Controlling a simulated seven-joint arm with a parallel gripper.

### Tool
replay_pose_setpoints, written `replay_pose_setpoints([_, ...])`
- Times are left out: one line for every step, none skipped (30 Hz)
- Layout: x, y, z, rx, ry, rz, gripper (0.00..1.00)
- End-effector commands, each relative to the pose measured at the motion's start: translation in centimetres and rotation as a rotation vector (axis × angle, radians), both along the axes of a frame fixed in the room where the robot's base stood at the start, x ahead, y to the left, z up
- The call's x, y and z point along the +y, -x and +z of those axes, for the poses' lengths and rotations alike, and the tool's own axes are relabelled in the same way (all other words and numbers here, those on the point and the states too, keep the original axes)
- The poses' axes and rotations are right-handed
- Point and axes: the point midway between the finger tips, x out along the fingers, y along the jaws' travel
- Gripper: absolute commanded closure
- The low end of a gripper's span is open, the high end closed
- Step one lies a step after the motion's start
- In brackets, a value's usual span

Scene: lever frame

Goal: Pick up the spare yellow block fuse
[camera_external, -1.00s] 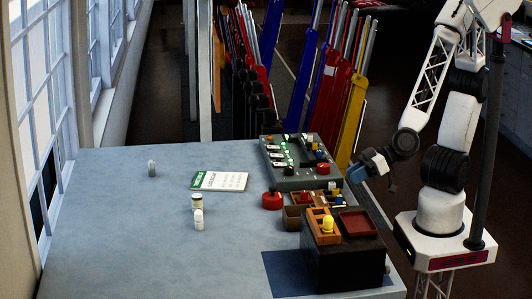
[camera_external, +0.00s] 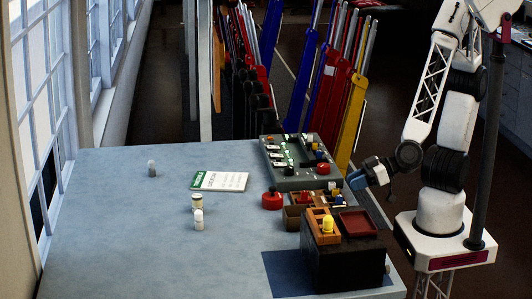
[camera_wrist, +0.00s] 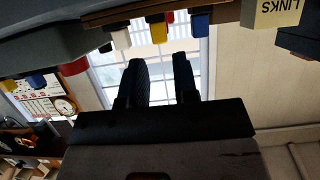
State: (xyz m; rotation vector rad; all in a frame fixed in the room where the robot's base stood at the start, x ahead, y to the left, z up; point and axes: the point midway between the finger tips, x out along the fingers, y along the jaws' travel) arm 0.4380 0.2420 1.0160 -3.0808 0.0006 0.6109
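A yellow block (camera_external: 328,224) stands in a wooden holder on the black box at the front right of the table. In the wrist view, a yellow block (camera_wrist: 158,31) hangs in the upside-down picture among red, white and blue ones; I cannot tell which yellow piece is the spare fuse. My gripper (camera_external: 352,181) is at the table's right edge, beside the small fuse tray (camera_external: 312,200). The wrist view shows its two dark fingers (camera_wrist: 160,78) apart with nothing between them, pointing toward the row of blocks.
A grey control panel (camera_external: 300,172) with lit green lamps stands behind the tray. A red round button (camera_external: 272,200), a red dish (camera_external: 357,223) and a box marked LINKS (camera_wrist: 278,12) are close by. The table's left side is mostly clear.

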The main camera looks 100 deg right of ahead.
Motion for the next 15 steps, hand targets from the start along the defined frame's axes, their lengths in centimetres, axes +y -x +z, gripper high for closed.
replay_pose_setpoints([-0.1, -0.4, -0.2, 0.001, 0.002, -0.001, 0.72])
replay_pose_setpoints([-0.1, -0.6, -0.3, 0.001, 0.003, -0.001, 0.72])
replay_pose_setpoints([-0.1, -0.8, -0.4, 0.002, 0.003, -0.001, 0.72])
replay_pose_setpoints([-0.1, -0.9, -0.5, 0.002, 0.001, -0.001, 0.72])
replay_pose_setpoints([-0.1, -1.1, -0.5, 0.002, 0.001, -0.001, 0.72])
replay_pose_setpoints([0.0, -1.2, -0.6, 0.002, 0.000, -0.001, 0.72])
replay_pose_setpoints([0.0, -1.3, -0.6, 0.002, 0.000, -0.001, 0.72])
replay_pose_setpoints([0.0, -1.3, -0.6, 0.002, 0.000, 0.000, 0.72])
replay_pose_setpoints([0.0, -1.4, -0.6, 0.002, 0.000, 0.000, 0.72])
replay_pose_setpoints([0.0, -1.4, -0.6, 0.002, 0.000, 0.000, 0.72])
replay_pose_setpoints([0.0, -1.4, -0.6, 0.001, 0.000, 0.000, 0.72])
replay_pose_setpoints([0.0, -1.4, -0.6, 0.001, 0.000, 0.000, 0.72])
replay_pose_setpoints([0.0, -1.4, -0.6, 0.001, 0.000, 0.000, 0.72])
replay_pose_setpoints([0.0, -1.4, -0.6, 0.001, 0.000, 0.000, 0.72])
replay_pose_setpoints([0.0, -1.4, -0.6, 0.001, 0.000, 0.000, 0.72])
